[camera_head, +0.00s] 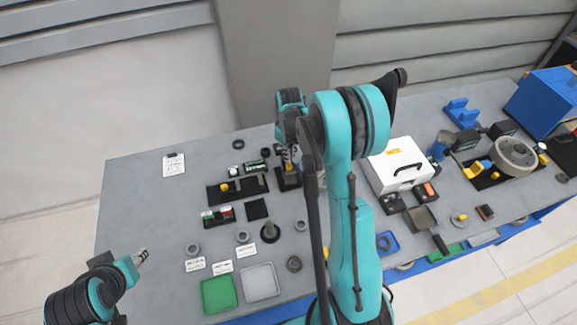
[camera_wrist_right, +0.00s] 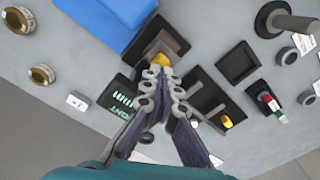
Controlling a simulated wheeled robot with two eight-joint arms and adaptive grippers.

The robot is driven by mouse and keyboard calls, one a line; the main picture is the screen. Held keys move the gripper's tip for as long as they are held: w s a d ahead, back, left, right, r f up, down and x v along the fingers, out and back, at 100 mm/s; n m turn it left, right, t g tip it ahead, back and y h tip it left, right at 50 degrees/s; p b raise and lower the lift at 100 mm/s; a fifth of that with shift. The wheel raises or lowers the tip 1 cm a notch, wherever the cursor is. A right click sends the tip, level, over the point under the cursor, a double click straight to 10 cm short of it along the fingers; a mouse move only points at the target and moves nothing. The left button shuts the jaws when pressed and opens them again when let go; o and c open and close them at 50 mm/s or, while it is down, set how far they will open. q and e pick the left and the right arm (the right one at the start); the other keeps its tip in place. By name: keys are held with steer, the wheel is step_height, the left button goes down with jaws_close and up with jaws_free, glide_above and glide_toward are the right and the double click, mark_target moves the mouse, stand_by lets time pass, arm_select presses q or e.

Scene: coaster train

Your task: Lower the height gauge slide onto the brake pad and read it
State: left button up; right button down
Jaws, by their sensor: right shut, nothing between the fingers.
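A dark stand with a yellow part, which looks like the height gauge (camera_head: 289,181), is partly hidden by my right arm at mid-table. It also shows in the right wrist view (camera_wrist_right: 172,42), just beyond my right gripper (camera_wrist_right: 163,78). The gripper is shut and empty, its tips close to the yellow part; I cannot tell whether they touch. I cannot make out the brake pad for certain. A black tray (camera_head: 222,197) left of the stand holds a yellow knob and dark pieces. My left gripper (camera_head: 142,255) hangs at the lower left, away from the stand; its jaws are too small to read.
A black square mat (camera_head: 257,209) and a black dish with a post (camera_head: 270,232) lie nearby. Green (camera_head: 219,294) and grey (camera_head: 260,282) trays sit at the front edge. A white case (camera_head: 388,172) stands right of my arm. The table's back left is mostly clear.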

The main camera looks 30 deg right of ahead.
mark_target(289, 165)
steer(key=shift+f+b, duration=2.35)
steer(key=shift+f, duration=0.35)
steer(key=shift+r, duration=0.1)
steer(key=shift+r+p, duration=2.7)
steer(key=shift+r, duration=1.8)
steer(key=shift+s+a+b, duration=0.15)
steer(key=shift+a+b, duration=0.15)
steer(key=shift+b, duration=0.05)
steer(key=s+a+r+m+t+b, duration=0.1)
steer(key=s+a+r+t+b, duration=0.2)
steer(key=s+a+b, duration=0.5)
steer(key=s+a+f+m+t+b, duration=0.2)
steer(key=s+a+f+t+b, duration=0.2)
steer(key=s+a+b, duration=0.3)
steer(key=shift+s+f, duration=0.9)
steer(key=shift+s, duration=0.95)
